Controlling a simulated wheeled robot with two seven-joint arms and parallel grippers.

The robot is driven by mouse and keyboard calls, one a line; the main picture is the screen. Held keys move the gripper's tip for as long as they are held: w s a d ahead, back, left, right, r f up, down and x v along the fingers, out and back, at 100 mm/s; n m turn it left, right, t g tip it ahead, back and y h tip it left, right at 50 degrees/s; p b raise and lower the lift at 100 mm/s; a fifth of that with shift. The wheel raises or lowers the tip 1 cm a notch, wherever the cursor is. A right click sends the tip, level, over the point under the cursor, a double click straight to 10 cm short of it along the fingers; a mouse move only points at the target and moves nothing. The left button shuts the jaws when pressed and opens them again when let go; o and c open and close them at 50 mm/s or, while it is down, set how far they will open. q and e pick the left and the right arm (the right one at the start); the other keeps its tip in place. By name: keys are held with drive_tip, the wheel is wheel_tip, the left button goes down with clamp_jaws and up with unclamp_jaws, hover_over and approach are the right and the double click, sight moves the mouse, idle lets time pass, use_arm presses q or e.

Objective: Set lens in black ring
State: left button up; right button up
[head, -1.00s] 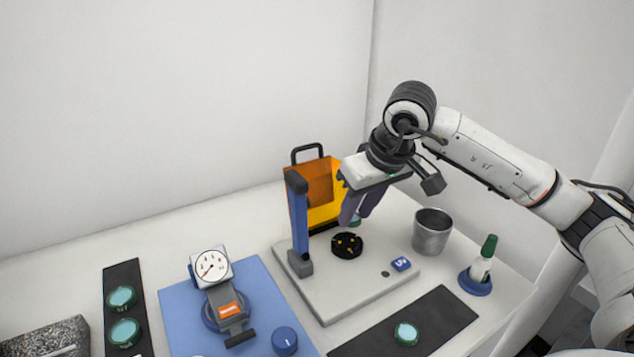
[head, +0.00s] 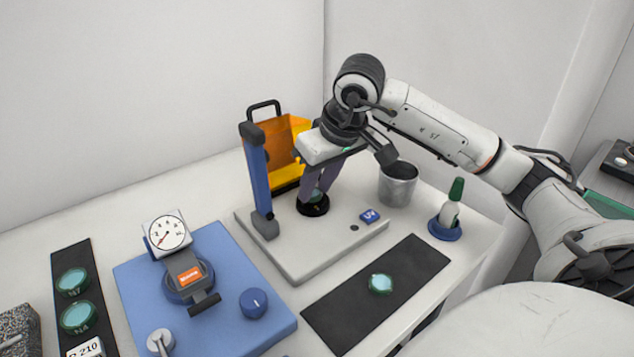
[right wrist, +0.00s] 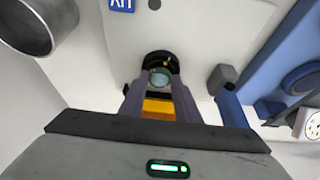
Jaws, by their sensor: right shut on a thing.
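The black ring (head: 313,208) sits on the light grey base plate of the stand. My right gripper (head: 316,192) is over the ring with its fingers pointing down, shut on a teal-rimmed lens (head: 315,196). In the right wrist view the lens (right wrist: 159,77) is between the fingertips, over the black ring (right wrist: 158,60). The lens is at or just above the ring; I cannot tell whether it touches. Another teal lens (head: 380,284) lies on the black mat at the front right. My left gripper is not in view.
A blue post (head: 257,180) and an orange shield (head: 283,150) stand close left of and behind my right gripper. A metal cup (head: 398,184) and a green-capped bottle (head: 452,208) stand to the right. A dial gauge (head: 168,233) stands on a blue plate at left.

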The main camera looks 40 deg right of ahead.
drive_tip(key=shift+f, duration=0.1)
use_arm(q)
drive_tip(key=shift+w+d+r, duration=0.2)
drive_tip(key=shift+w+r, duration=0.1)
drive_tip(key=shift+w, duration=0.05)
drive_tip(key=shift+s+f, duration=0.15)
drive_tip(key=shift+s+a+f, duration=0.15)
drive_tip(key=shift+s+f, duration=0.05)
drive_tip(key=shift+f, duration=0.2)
use_arm(e)
drive_tip(key=shift+f, duration=0.3)
